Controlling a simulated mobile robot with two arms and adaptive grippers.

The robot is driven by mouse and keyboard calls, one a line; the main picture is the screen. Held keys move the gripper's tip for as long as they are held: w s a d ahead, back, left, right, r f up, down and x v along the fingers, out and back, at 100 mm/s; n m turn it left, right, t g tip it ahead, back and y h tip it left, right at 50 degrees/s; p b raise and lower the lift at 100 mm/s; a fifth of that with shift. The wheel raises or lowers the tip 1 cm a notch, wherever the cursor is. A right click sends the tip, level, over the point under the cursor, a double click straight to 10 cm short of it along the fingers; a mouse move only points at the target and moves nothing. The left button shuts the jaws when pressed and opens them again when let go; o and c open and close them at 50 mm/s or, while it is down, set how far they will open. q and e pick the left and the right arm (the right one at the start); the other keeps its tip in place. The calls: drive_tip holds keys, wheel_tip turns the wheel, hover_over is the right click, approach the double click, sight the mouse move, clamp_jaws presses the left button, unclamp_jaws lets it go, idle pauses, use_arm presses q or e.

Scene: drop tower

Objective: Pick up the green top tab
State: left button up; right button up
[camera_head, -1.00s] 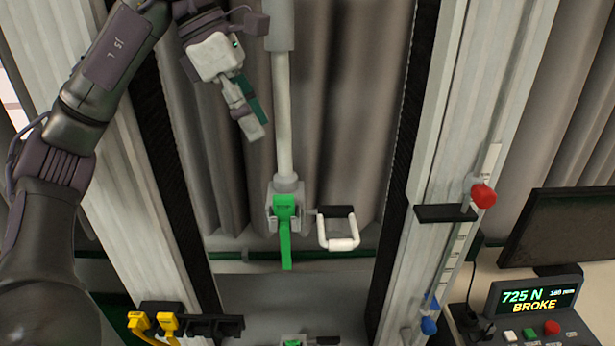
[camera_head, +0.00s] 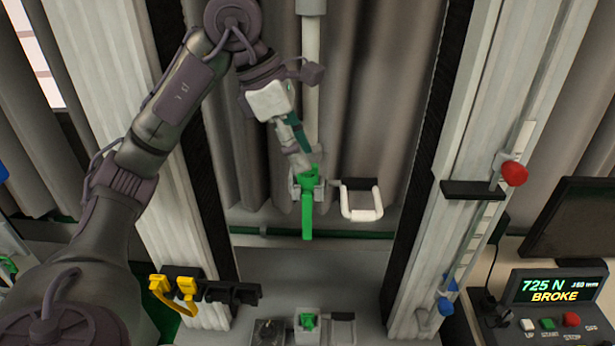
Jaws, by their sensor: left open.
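The green top tab (camera_head: 307,212) hangs upright from a grey clamp (camera_head: 320,190) at the lower end of a vertical light rod, in the middle of the view. My left gripper (camera_head: 299,160) reaches in from the upper left and is open, its fingertips just above and at the clamp and the tab's upper end. Whether they touch the tab I cannot tell. A shorter green piece (camera_head: 308,321) sits in a lower clamp near the bottom of the view. My right gripper is not in view.
A white U-shaped handle (camera_head: 362,203) is just right of the upper clamp. Pale columns (camera_head: 455,150) stand on both sides. Yellow clips (camera_head: 186,287) hang on a black rack at lower left. A console display (camera_head: 555,290) reads "725 N" and "BROKE". Open space lies between the clamps.

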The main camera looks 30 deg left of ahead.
use_arm(q)
drive_tip(key=shift+x, duration=1.15)
clamp_jaws()
drive_tip(key=shift+r, duration=0.15)
